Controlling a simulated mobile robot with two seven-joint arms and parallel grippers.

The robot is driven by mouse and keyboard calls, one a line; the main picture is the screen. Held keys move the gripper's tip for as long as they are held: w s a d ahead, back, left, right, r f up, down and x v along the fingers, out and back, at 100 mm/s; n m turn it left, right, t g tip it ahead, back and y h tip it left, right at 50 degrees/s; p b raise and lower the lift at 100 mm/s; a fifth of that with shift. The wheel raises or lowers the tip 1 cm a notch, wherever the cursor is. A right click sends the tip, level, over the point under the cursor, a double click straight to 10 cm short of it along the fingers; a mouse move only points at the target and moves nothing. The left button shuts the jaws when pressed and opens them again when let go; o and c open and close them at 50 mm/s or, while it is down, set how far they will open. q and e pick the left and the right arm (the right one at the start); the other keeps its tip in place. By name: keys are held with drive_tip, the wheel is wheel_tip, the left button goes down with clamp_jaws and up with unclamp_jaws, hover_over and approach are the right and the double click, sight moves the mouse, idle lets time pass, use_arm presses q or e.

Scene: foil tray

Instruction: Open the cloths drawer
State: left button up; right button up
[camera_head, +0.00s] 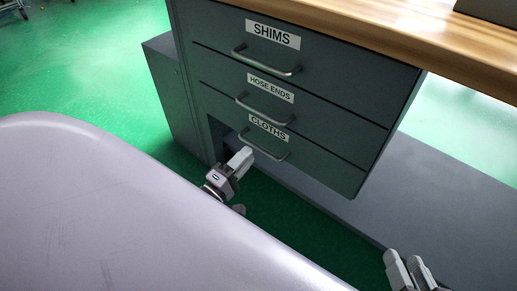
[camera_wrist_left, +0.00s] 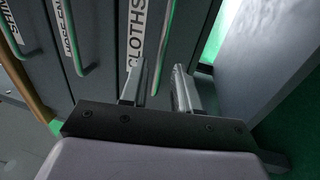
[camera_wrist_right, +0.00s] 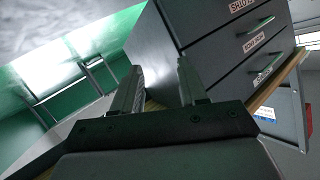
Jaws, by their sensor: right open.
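The cloths drawer (camera_head: 315,163) is the lowest of three dark grey drawers and looks shut. Its bar handle (camera_head: 268,152) is below the CLOTHS label (camera_head: 268,127). My left gripper (camera_head: 243,154) is at the left end of this handle. In the left wrist view its fingers (camera_wrist_left: 158,85) are apart, and the cloths handle (camera_wrist_left: 164,45) runs down between them, without visible grip. My right gripper (camera_head: 409,262) is open and empty at the lower right, away from the drawers. The right wrist view shows its fingers (camera_wrist_right: 160,85) apart.
The shims drawer (camera_head: 218,33) and hose ends drawer (camera_head: 215,72) above look shut. A wooden worktop (camera_head: 400,35) overhangs the drawers. A grey panel (camera_head: 440,195) lies to the right. Green floor (camera_head: 90,60) is open at the left.

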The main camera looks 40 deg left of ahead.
sight(256, 146)
use_arm(q)
drive_tip(key=b+x, duration=0.1)
drive_tip(key=x, duration=0.4)
drive_tip(key=shift+f, duration=0.1)
use_arm(e)
drive_tip(key=shift+s+d+t+h, duration=0.1)
drive_tip(key=shift+d+t+h, duration=0.25)
drive_tip(key=shift+d, duration=0.2)
use_arm(q)
clamp_jaws()
drive_tip(key=shift+s, duration=0.1)
